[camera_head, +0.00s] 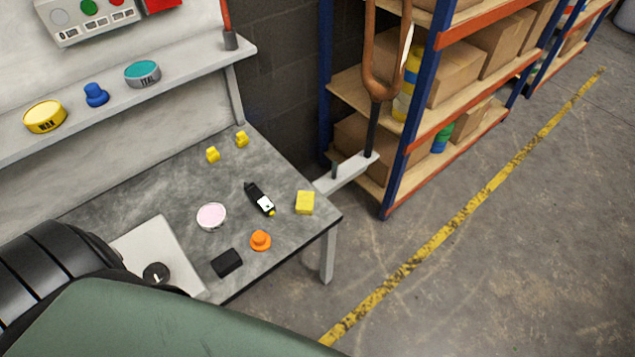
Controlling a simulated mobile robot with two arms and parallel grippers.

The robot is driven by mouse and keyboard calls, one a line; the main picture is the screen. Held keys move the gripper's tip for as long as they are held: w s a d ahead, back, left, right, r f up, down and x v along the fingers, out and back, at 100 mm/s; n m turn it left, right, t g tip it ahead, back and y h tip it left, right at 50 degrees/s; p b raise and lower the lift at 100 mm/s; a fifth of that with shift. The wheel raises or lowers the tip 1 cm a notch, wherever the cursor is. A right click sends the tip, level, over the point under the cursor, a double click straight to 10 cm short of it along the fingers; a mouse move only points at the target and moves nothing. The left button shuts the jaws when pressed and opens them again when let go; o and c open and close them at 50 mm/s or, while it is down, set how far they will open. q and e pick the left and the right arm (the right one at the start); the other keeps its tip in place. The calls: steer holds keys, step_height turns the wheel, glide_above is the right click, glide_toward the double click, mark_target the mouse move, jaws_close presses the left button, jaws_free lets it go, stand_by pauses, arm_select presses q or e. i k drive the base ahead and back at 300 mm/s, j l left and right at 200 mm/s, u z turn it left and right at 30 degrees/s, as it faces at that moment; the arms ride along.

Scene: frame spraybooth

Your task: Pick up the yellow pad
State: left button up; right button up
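The yellow pad (305,203) is a small, thick yellow block. It lies flat on the grey worktable (165,205), near its right corner. Nothing touches it, and its top is fully visible. Neither of my grippers shows in the head view.
Beside the pad lie a black tool (259,198) with a yellow tip, an orange knob-like piece (260,241), a pink-topped round tin (211,216) and a black block (227,263). Two small yellow pieces (213,155) lie farther back. A shelf (190,90) runs behind the table.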

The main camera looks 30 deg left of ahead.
mark_target(304, 201)
steer(key=i+u, duration=0.15)
steer(key=u, duration=1.35)
